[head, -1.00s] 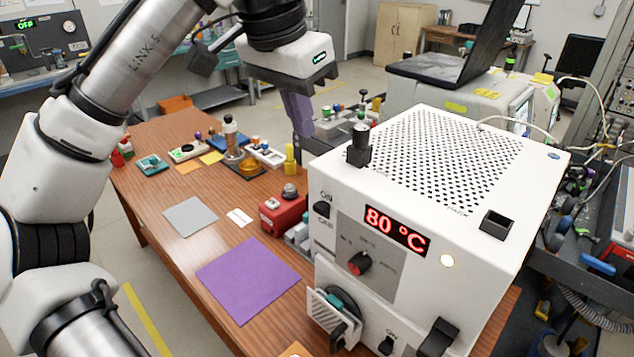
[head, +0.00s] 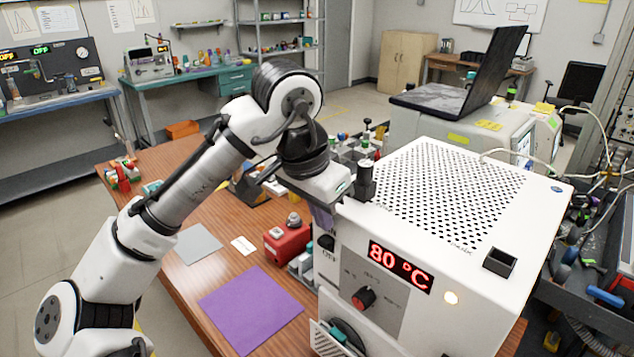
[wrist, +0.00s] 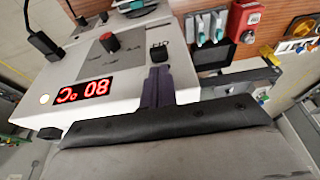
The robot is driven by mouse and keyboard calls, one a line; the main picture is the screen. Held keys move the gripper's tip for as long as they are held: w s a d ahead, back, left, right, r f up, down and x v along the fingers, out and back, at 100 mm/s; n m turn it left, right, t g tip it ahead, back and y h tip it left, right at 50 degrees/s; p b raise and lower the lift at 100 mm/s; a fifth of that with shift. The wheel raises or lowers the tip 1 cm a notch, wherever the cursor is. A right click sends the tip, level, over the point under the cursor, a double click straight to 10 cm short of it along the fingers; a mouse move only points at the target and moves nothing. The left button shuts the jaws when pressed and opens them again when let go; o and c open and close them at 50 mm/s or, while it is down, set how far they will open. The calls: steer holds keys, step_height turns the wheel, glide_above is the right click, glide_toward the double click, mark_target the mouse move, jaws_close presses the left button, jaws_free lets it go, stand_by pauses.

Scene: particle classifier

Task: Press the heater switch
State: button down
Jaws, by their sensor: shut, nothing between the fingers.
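The heater is a white box (head: 455,300) with a red display (head: 401,267) reading 80 °C and a lit round lamp. Its black switch (head: 327,242) sits at the left of the front face by an OFF label; it also shows in the wrist view (wrist: 159,54). My gripper (head: 323,218) is shut and empty, its purple fingers just above the switch in the head view. In the wrist view the fingertips (wrist: 157,70) are right at the switch; I cannot tell whether they touch it.
A red device (head: 287,240) and a purple mat (head: 250,308) lie left of the box on the wooden table.

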mark_target(322, 242)
steer(key=shift+f, duration=1.15)
steer(key=shift+f+b, duration=0.65)
steer(key=shift+f, duration=0.85)
steer(key=shift+s+r, duration=0.1)
